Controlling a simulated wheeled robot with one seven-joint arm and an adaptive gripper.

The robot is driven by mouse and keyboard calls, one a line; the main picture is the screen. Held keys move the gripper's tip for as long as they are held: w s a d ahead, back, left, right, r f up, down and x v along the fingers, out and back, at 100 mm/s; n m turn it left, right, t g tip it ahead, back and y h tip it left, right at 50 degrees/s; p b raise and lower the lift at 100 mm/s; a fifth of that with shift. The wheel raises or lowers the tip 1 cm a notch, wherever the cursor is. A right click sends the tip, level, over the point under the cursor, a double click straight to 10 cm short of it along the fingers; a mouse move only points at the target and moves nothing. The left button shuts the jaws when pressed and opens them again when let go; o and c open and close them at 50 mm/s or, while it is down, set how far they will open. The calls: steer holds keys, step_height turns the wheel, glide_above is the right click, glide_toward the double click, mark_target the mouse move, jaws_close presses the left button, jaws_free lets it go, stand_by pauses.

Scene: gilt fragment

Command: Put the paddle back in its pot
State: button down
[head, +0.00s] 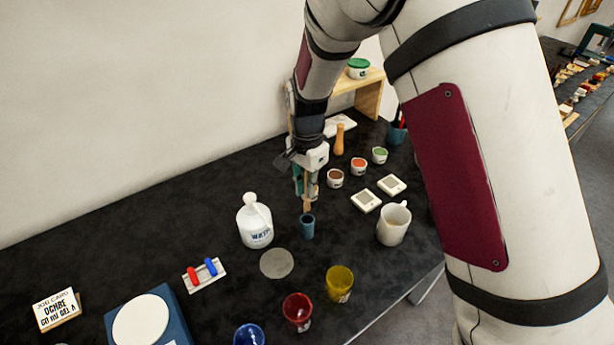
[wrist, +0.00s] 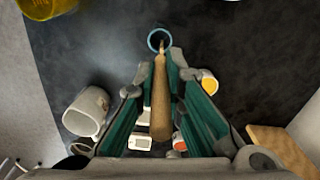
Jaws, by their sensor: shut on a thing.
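The paddle (wrist: 160,98) has a pale wooden handle and lies between the fingers of my gripper (wrist: 159,70), which is shut on it. In the wrist view its far end points to the mouth of the small blue pot (wrist: 150,39). In the head view my gripper (head: 306,192) is right above the pot (head: 307,229), and a short piece of the paddle (head: 307,207) shows between them. The pot stands upright on the dark table. The paddle's lower end is at the pot's mouth; I cannot tell how far inside it is.
A white jug (head: 254,222) and a grey disc (head: 277,264) are left of the pot. A cream mug (head: 393,224) is to the right. Yellow (head: 339,284) and red (head: 297,311) cups stand in front. Small paint tubs and a wooden peg (head: 339,139) are behind.

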mark_target(307, 210)
steer(key=shift+f+b, duration=1.25)
steer(key=shift+f, duration=3.25)
steer(key=c, duration=1.6)
jaws_free()
